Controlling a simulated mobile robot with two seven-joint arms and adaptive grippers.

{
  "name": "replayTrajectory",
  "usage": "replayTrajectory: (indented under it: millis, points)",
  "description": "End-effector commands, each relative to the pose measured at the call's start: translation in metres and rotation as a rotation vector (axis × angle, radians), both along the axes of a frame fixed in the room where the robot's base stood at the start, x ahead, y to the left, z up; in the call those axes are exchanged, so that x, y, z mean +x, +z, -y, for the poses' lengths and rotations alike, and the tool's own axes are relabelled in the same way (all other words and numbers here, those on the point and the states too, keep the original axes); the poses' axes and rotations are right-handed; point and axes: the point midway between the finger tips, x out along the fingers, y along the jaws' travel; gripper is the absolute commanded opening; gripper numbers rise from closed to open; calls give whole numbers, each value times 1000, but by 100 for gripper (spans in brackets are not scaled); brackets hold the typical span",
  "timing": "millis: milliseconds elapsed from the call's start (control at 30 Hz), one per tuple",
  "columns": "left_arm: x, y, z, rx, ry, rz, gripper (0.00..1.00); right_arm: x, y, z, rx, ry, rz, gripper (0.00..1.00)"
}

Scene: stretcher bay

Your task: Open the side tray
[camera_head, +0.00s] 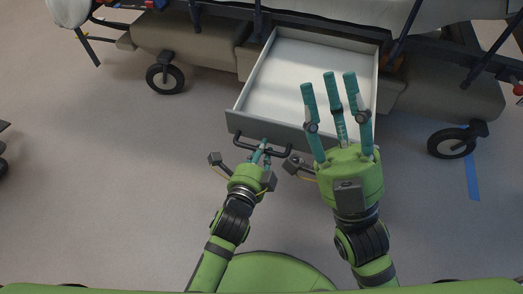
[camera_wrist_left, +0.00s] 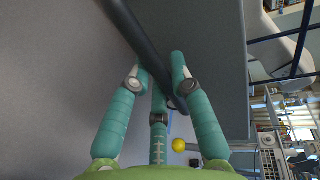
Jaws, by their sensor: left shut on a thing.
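The side tray (camera_head: 302,82) is a grey drawer with a pale, empty inside. It stands pulled out from under the stretcher in the head view. Its dark bar handle (camera_head: 245,143) is on the front panel, and the handle also crosses the left wrist view (camera_wrist_left: 138,40). My left gripper (camera_head: 263,150) is shut on the handle, with its teal fingers around the bar; its fingers also show in the left wrist view (camera_wrist_left: 160,92). My right gripper (camera_head: 337,92) is open and empty, its fingers spread over the tray's right part and hiding some of it.
The stretcher (camera_head: 345,10) runs across the top of the head view. Its casters stand on the floor at left (camera_head: 165,79) and right (camera_head: 452,143). A blue tape strip (camera_head: 472,176) lies at the right.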

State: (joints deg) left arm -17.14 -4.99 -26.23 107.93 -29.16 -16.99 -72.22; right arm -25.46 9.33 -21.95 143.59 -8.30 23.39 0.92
Motion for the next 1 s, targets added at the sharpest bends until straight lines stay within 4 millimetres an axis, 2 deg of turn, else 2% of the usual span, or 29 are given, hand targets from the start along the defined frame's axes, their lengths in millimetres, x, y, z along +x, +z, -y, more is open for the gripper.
replayTrajectory:
  millis: [100,233,567,600,633,667,1000]
  points:
    - [19,2,6,0,0,2,0,10,-6,-1,-22,-11,-65,40]
    - [34,1,11,1,1,1,0,18,-13,-2,-40,-20,-115,40]
    - [38,0,12,1,1,-1,0,20,-15,-2,-45,-23,-129,40]
    - [38,0,12,1,1,-1,29,20,-15,-2,-45,-23,-129,40]
    - [38,0,12,1,1,-1,41,20,-15,-2,-45,-23,-129,40]
    - [38,0,12,1,1,-1,46,19,-15,-2,-44,-23,-128,40]
    - [36,0,11,0,1,0,46,19,-15,-1,-44,-22,-126,40]
